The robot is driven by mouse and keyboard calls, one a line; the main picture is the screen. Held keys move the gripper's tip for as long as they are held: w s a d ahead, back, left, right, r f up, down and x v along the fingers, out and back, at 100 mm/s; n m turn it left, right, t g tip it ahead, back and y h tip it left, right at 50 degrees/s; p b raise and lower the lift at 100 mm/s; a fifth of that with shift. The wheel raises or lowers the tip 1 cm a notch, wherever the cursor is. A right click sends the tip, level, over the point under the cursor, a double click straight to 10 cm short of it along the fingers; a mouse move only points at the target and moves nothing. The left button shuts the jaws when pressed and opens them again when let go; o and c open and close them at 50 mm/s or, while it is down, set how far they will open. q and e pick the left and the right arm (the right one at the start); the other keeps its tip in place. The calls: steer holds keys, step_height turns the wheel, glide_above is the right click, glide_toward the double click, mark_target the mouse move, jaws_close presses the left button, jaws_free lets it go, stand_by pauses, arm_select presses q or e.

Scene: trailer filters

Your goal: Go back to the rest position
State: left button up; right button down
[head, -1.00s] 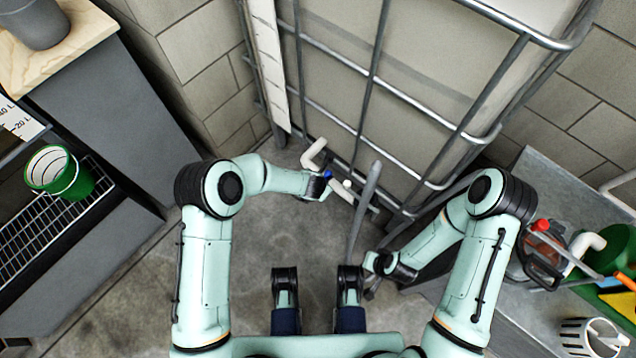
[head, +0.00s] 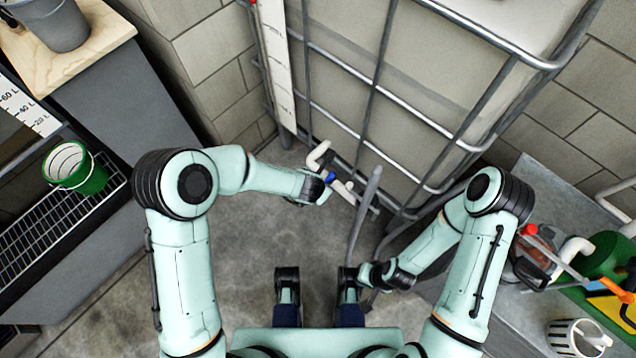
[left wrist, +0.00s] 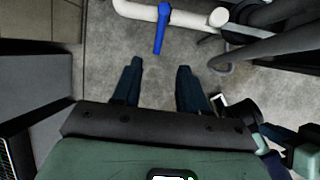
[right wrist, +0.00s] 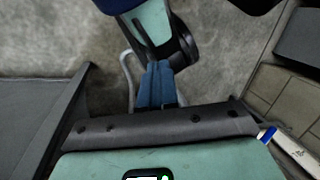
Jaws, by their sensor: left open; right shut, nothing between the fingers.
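My left gripper (head: 322,190) is in the middle of the head view, close to a white pipe (head: 318,158) with a blue valve handle (head: 331,177). In the left wrist view its two fingers (left wrist: 160,82) stand apart with nothing between them. The blue handle (left wrist: 161,28) and white pipe (left wrist: 205,18) lie beyond the fingertips, apart from them. My right gripper (head: 368,276) is lower, beside a grey hose (head: 361,215). In the right wrist view its fingers (right wrist: 160,75) are together and empty.
A caged tank (head: 420,75) stands ahead. At right, a grey bench (head: 560,185) holds a red-capped jug, a green container and a white basket (head: 577,338). At left, a green bucket (head: 88,180) stands on a grated shelf (head: 30,235). Concrete floor (head: 255,240) is open between.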

stand_by(0.5)
arm_select(q)
steer(key=s+a+f+m+g+p, duration=0.2)
steer(key=s+a+f+m+p, duration=0.1)
steer(key=s+a+m+p, duration=0.65)
steer(key=s+a+r+m+g+h+p, duration=0.2)
steer(key=s+m+p, duration=0.3)
steer(key=s+m, duration=0.8)
steer(key=s+r+g, duration=0.1)
steer(key=s, duration=0.2)
steer(key=shift+s+a+m+g, duration=0.2)
steer(key=shift+a+m+g, duration=0.15)
steer(key=shift+g, duration=0.05)
arm_select(e)
step_height(320, 180, up, 14)
steer(key=s+g, duration=0.1)
steer(key=shift+s+a, duration=0.2)
steer(key=shift+a, duration=0.2)
arm_select(q)
steer(key=shift+d, duration=0.1)
arm_select(e)
steer(key=shift+s+d+r, duration=0.1)
